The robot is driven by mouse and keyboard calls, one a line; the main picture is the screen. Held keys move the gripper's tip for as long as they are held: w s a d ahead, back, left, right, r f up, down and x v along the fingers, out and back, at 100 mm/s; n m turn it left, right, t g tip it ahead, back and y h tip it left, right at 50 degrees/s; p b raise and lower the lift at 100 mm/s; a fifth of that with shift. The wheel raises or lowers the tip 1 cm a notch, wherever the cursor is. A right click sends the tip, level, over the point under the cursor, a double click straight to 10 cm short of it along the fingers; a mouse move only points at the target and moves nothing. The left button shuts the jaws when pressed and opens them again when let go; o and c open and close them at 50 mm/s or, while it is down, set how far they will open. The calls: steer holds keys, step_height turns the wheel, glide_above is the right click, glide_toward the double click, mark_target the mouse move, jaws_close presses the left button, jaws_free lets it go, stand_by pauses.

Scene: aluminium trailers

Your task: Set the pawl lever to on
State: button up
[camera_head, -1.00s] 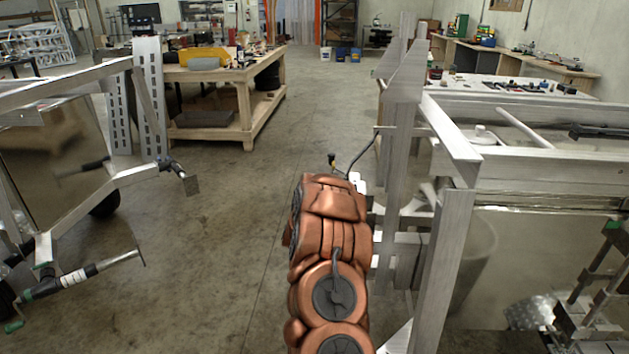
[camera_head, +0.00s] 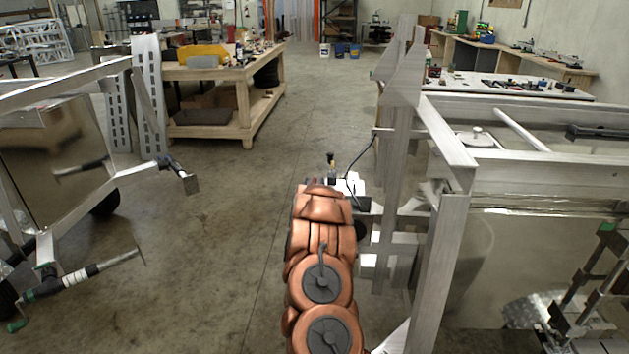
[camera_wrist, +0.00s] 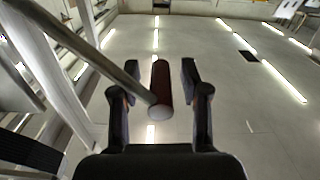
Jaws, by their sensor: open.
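My gripper (camera_wrist: 158,67) is open in the wrist view, with one dark finger on each side of a dark red cylindrical grip (camera_wrist: 161,82). The grip has a pale round end facing the camera, and gaps show on both sides of it. A grey metal bar (camera_wrist: 88,52) runs from the upper left to the grip's near end. I cannot tell whether this is the pawl lever or another handle. In the head view my copper arm hides the gripper. A small black knob with a brass-coloured part (camera_head: 331,160) stands just beyond the arm, and the pawl lever cannot be made out.
An aluminium trailer frame (camera_head: 452,225) stands close on the right, with upright posts (camera_head: 400,130) beside my arm. Another trailer frame (camera_head: 95,200) is at the left. A wooden workbench (camera_head: 238,105) stands further back. The concrete floor between them is clear.

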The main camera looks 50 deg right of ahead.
steer(key=shift+x, duration=0.9)
steer(key=shift+w, duration=0.1)
jaws_close()
